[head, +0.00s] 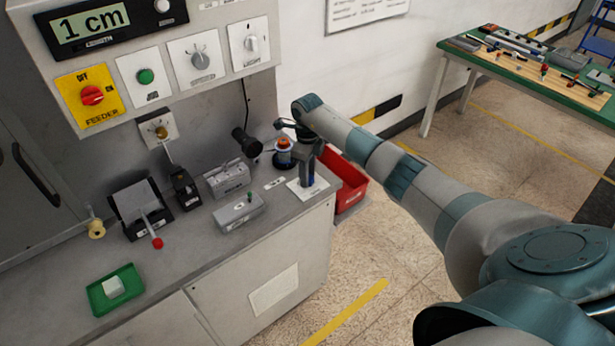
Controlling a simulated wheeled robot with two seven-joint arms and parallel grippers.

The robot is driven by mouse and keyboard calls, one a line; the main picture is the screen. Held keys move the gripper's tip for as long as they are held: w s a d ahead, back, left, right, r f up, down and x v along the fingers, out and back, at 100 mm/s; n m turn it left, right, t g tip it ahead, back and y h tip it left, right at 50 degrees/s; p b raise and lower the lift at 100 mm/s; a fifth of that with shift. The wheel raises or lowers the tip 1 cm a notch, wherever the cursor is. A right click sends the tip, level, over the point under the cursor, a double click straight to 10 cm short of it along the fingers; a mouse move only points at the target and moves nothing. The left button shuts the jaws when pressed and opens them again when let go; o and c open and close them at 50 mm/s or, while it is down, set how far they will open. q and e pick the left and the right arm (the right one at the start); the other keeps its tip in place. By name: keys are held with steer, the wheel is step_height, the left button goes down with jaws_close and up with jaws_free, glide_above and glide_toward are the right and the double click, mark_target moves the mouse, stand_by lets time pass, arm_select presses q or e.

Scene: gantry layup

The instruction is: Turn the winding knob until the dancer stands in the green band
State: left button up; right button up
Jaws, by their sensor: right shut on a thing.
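My right gripper (307,178) points down at the right end of the grey bench. It is shut at a small white plate (298,190) on the bench top, on what looks like the winding knob, which the fingers mostly hide. I cannot make out the dancer or the green band for certain. A display (88,29) on the panel reads 1 cm. My left gripper is not in view.
The panel has a red feeder switch (92,95), a green button (146,76) and grey dials. A red-knobbed lever (157,242), grey boxes (239,212) and a green tray (104,300) stand on the bench. A red bin (350,188) stands beyond its right end.

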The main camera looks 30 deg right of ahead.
steer(key=shift+d+f+m+b, duration=0.1)
steer(key=shift+m+b, duration=0.8)
steer(key=shift+m, duration=0.2)
steer(key=m+b, duration=0.1)
steer(key=m, duration=0.2)
steer(key=shift+m, duration=0.3)
steer(key=m+b, duration=0.1)
steer(key=m, duration=0.3)
steer(key=shift+m, duration=2.3)
steer(key=o, duration=1.1)
steer(key=shift+c, duration=0.2)
steer(key=shift+r, duration=0.25)
